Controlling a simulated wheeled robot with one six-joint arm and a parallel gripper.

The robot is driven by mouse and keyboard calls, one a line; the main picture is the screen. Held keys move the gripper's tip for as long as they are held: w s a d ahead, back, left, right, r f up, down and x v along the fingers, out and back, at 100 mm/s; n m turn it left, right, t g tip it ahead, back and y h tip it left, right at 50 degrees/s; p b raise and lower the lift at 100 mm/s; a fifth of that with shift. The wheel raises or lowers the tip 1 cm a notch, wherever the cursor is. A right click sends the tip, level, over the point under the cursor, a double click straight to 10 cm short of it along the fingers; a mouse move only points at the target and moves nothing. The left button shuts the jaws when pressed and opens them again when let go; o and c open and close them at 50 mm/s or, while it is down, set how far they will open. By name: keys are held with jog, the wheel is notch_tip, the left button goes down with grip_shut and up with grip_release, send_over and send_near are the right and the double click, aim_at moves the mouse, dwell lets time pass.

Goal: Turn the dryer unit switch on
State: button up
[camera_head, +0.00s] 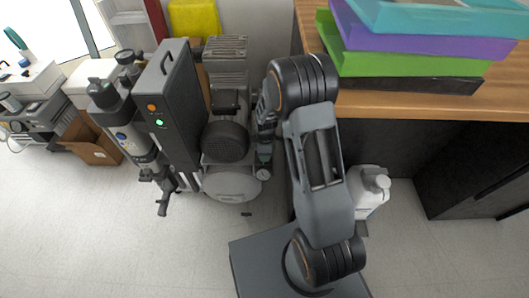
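The dryer unit appears to be the tall dark grey box (182,105) with a handle on top, left of the compressor. Its narrow front face carries an orange round element (152,107) and, just below, a bright green one (159,123). I cannot tell which is the switch or its position. Contact with the box cannot be made out.
A white jug (368,190) and a cardboard box (92,150) are on the floor. Front-left floor is clear.

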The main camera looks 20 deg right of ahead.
jog(key=shift+r, duration=0.1)
notch_tip(320, 180, up, 14)
jog(key=p, duration=0.4)
jog(key=shift+p, duration=0.35)
jog(key=s+r+m+t+p, duration=0.2)
jog(key=s+r+m+p, duration=0.3)
jog(key=r+p, duration=0.9)
jog(key=s+r+m+t+p, duration=0.1)
jog(key=s+r+m+p, duration=0.3)
jog(key=r+p, duration=1)
jog(key=s+r+m+t+p, duration=0.2)
jog(key=s+r+m+p, duration=0.3)
jog(key=r+p, duration=0.9)
jog(key=s+r, duration=0.1)
jog(key=r, duration=0.9)
jog(key=s+r, duration=0.2)
jog(key=r, duration=0.8)
jog(key=shift+s+a+r+m+t+p, duration=0.15)
jog(key=shift+s+m+t+p, duration=0.15)
jog(key=shift+p, duration=0.1)
